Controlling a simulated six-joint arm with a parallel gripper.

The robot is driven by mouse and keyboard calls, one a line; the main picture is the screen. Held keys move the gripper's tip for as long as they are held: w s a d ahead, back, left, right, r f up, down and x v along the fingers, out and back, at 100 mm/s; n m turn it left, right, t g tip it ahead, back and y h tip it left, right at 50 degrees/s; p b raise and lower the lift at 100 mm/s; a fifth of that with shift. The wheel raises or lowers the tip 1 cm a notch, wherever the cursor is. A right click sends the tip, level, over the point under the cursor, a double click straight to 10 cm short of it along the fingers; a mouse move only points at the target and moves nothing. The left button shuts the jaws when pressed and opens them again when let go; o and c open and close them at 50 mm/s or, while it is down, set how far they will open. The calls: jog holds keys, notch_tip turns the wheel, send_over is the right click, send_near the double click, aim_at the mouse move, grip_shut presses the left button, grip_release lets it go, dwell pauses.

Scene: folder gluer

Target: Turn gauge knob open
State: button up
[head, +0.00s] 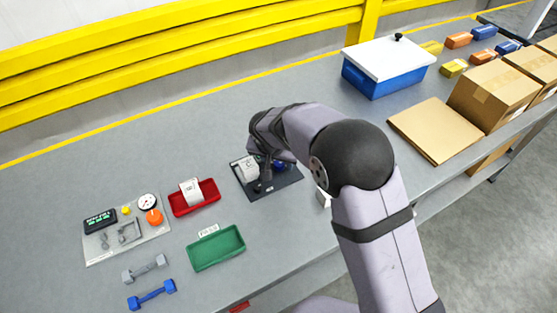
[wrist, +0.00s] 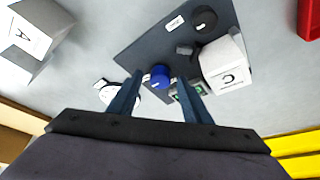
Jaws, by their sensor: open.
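A blue knob (wrist: 160,74) with a small white mark sits on a dark panel (wrist: 140,47). In the wrist view it lies between the fingertips of my open gripper (wrist: 158,80); I cannot tell whether they touch it. A white round gauge (wrist: 118,94) is left of the knob, partly hidden by a finger. Another panel (head: 100,251) at the left carries a white gauge (head: 147,201) and an orange knob (head: 154,217).
A white block marked C (wrist: 225,65) and a black knob (wrist: 203,19) are close by on the dark panel. A red tray (head: 208,203) and a green tray (head: 217,249) stand left of it. A blue bin with white lid (head: 385,80) stands behind right.

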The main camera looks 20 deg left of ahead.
jog(key=c, duration=1)
